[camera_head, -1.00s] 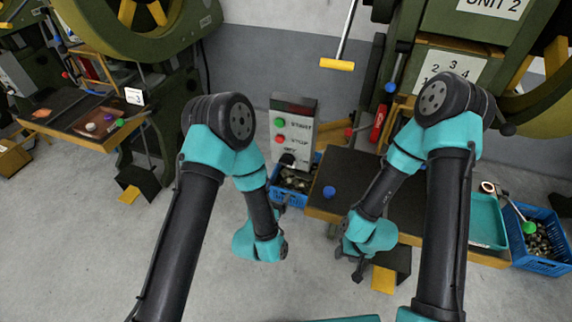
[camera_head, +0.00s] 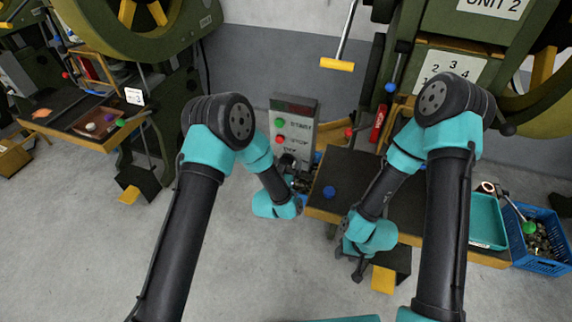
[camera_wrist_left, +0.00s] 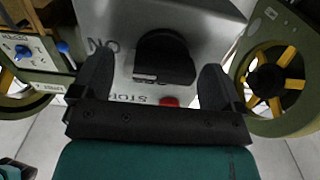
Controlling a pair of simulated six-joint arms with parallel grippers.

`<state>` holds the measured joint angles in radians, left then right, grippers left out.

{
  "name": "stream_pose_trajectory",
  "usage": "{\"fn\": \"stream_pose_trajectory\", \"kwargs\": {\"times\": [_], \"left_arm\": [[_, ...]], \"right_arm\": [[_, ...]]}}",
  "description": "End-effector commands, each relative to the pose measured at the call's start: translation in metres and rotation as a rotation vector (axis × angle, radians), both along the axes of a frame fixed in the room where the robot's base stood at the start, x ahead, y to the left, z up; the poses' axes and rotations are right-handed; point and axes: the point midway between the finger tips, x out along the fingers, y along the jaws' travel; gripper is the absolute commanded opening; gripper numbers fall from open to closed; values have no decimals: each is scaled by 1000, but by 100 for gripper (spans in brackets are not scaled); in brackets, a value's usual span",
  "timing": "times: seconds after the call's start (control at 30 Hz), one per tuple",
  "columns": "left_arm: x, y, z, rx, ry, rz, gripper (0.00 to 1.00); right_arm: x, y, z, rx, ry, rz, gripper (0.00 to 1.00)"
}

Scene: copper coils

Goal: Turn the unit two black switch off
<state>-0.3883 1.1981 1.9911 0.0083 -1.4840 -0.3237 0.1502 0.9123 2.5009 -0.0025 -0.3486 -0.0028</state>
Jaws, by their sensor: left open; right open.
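The grey control box (camera_head: 305,118) stands at the middle, with a green START button (camera_head: 280,122), a red STOP button (camera_head: 280,139) and a black switch (camera_head: 288,160) at its bottom, partly hidden by my left arm. My left gripper (camera_head: 298,186) is at the lower end of the box. In the left wrist view, the black switch (camera_wrist_left: 165,58) sits between the open fingers of my left gripper (camera_wrist_left: 155,82), with gaps on both sides. The ON label shows upside down beside it. My right gripper (camera_head: 357,270) is open and empty in front of the dark table.
The dark workbench (camera_head: 345,175) of unit 2, with a blue knob (camera_head: 329,192) on it, lies to the right of the box. A teal tray (camera_head: 488,222) and a blue crate (camera_head: 543,258) are further right. A yellow-handled lever (camera_head: 337,65) hangs above the box.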

Motion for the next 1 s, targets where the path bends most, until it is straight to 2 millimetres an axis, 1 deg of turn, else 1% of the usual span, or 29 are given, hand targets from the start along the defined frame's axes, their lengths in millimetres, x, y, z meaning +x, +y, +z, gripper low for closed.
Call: {"fn": "stream_pose_trajectory", "kwargs": {"times": [0.23, 0.73, 1.0], "left_arm": [[0, 0, 0, 0, 0, 0, 92], [0, 0, 0, 0, 0, 0, 44], [0, 0, 0, -16, 7, 0, 43]], "right_arm": [[0, 0, 0, 0, 0, 0, 43], [0, 0, 0, 0, 0, 0, 43], [0, 0, 0, 0, 0, 0, 43]]}}
